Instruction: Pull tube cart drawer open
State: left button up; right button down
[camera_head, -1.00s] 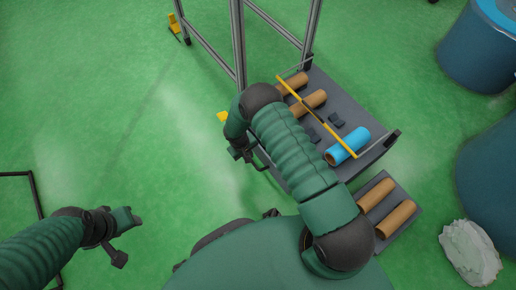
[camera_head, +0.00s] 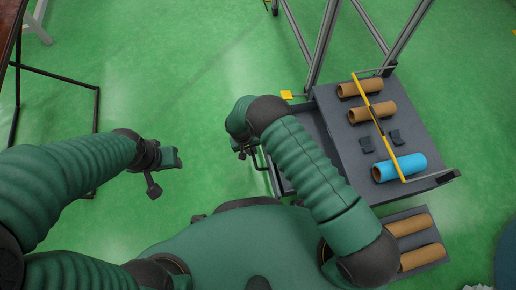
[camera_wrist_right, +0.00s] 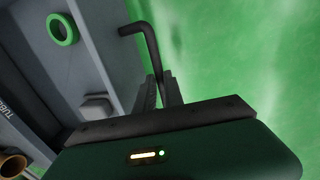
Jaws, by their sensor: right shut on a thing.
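The tube cart (camera_head: 352,150) stands to the right in the head view, with a grey top. Its drawer (camera_head: 309,122) sticks out from the left side, partly open, and my right arm hides part of it. My right gripper (camera_head: 246,149) is at the drawer's outer side, shut on the black bar handle (camera_head: 264,161). In the right wrist view the fingers (camera_wrist_right: 160,92) close around the bent handle (camera_wrist_right: 148,38). The drawer's inside (camera_wrist_right: 85,60) shows there, with a green ring (camera_wrist_right: 62,29). My left gripper (camera_head: 170,160) hangs over the floor, away from the cart; its jaw opening is unclear.
More brown tubes (camera_head: 422,257) lie on a lower grey shelf. A dark frame (camera_head: 55,71) stands at left. Green floor between is clear.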

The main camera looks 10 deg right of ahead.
jog(key=shift+a, duration=0.1)
jog(key=c, duration=1.5)
grip_release()
jog(key=shift+o, duration=0.2)
jog(key=shift+r, duration=0.1)
jog(key=a+r+p, duration=0.3)
jog(key=r+p, duration=0.5)
jog(key=r, duration=0.8)
jog(key=shift+r, duration=0.15)
jog(key=shift+s, duration=0.1)
